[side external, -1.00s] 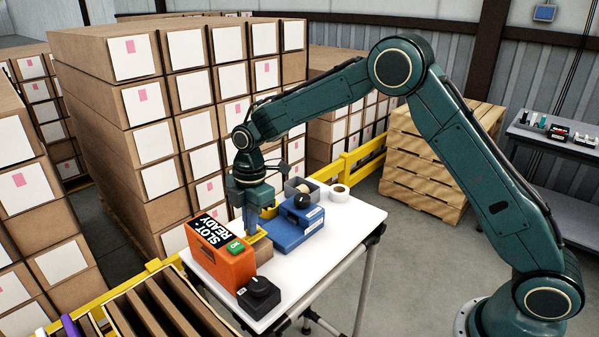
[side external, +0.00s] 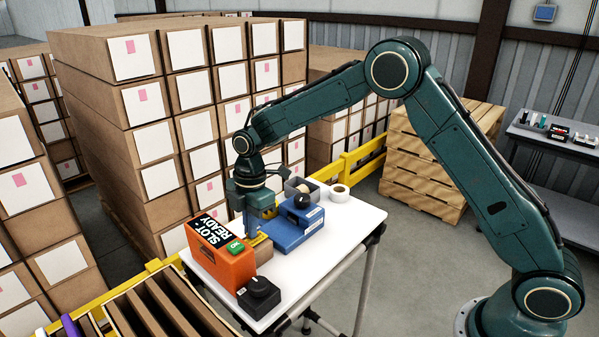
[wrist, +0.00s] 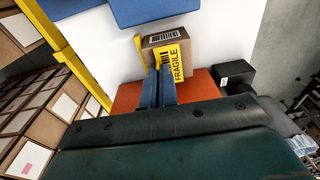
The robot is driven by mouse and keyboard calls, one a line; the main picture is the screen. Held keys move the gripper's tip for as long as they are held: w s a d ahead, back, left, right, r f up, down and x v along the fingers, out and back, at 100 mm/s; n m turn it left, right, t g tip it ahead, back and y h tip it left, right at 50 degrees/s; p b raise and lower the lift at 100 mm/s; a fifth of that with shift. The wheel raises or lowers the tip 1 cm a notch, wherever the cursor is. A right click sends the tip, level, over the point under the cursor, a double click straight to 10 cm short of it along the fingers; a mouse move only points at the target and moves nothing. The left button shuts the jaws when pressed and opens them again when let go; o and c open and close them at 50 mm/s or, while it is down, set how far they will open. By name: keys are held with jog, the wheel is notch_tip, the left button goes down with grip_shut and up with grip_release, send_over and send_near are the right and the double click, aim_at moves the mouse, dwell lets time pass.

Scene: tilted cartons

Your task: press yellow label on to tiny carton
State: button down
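The tiny carton (wrist: 160,40) is a small brown box with a barcode on top, tilted in the wrist view. In the side view the carton (side external: 263,251) stands behind the orange unit, partly hidden. The yellow label (wrist: 178,62), printed FRAGILE, lies against the carton's near face and top edge in the wrist view. I cannot tell whether all of it touches. My gripper (wrist: 160,70) has its blue fingers close together, shut on the label's left part, right at the carton. In the side view my gripper (side external: 251,236) points down beside the carton, its tips mostly hidden.
The orange unit (side external: 222,265) marked SLOT READY, with a green button, stands close in front. A black knob box (side external: 259,294) is beside it. A blue device (side external: 297,232) and a tape roll (side external: 340,193) stand behind. The white table (side external: 340,235) is clear at right.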

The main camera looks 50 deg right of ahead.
jog(key=shift+f, duration=0.25)
dwell(0.7)
jog(key=c, duration=1.6)
grip_release()
notch_tip(320, 180, up, 14)
jog(key=d, duration=0.1)
jog(key=shift+d, duration=0.15)
notch_tip(320, 180, up, 6)
jog(key=shift+f, duration=0.15)
